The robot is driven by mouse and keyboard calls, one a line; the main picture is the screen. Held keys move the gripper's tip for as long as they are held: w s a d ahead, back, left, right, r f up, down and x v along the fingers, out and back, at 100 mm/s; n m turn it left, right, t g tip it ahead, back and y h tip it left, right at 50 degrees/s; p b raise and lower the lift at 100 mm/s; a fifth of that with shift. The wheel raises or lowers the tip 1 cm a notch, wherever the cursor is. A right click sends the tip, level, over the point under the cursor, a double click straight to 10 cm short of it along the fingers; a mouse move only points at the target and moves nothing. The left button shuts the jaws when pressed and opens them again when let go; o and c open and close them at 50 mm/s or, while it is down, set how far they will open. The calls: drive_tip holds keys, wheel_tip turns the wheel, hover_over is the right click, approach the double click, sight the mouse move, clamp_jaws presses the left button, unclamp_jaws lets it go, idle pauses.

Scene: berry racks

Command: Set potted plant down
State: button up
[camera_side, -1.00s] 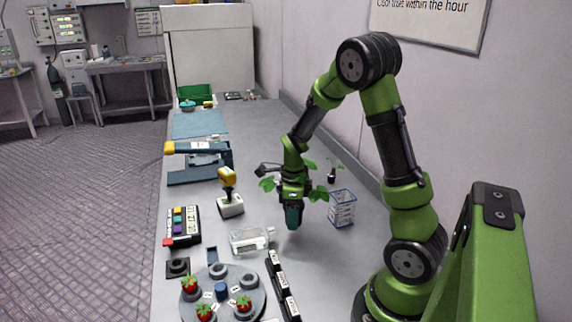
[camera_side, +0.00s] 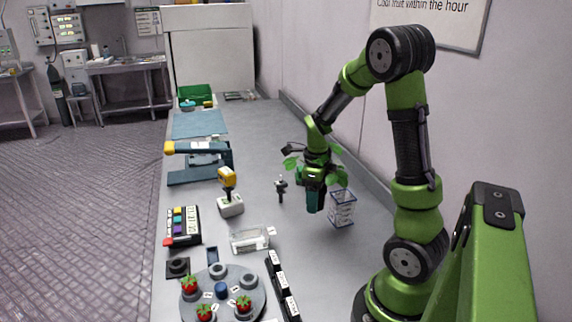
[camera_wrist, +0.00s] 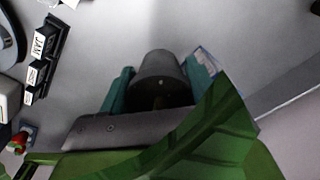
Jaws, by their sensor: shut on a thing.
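The potted plant is in my gripper (camera_side: 315,200). Its green leaves (camera_side: 334,150) spread around my wrist in the side view. In the wrist view its dark grey pot (camera_wrist: 160,68) sits between the two teal fingers, which are shut on it, and a large leaf (camera_wrist: 215,130) covers the lower right. My gripper points down over the grey bench (camera_side: 265,290). It is just left of a small blue-edged wire basket (camera_side: 342,210). The pot is mostly hidden by the fingers in the side view. I cannot tell whether its base touches the bench.
A clear box (camera_side: 249,240) lies to the left, with a black labelled rack (camera_side: 283,285) nearer. A round tray (camera_side: 225,306) holds several strawberries. A small dark upright object (camera_side: 281,189) stands left of my gripper.

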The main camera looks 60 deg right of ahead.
drive_tip(key=w+d+r+m, duration=0.1)
drive_tip(key=w+d+m, duration=0.1)
drive_tip(key=d, duration=0.5)
drive_tip(key=w+d+r+m, duration=0.1)
drive_tip(key=w+d+m, duration=0.15)
drive_tip(key=d, duration=0.45)
drive_tip(key=shift+n, duration=0.35)
drive_tip(key=f, duration=0.9)
drive_tip(key=shift+w+d+f, duration=0.1)
drive_tip(key=shift+d+f, duration=0.1)
drive_tip(key=shift+f, duration=0.2)
drive_tip(key=shift+f, duration=0.15)
drive_tip(key=o, duration=1.1)
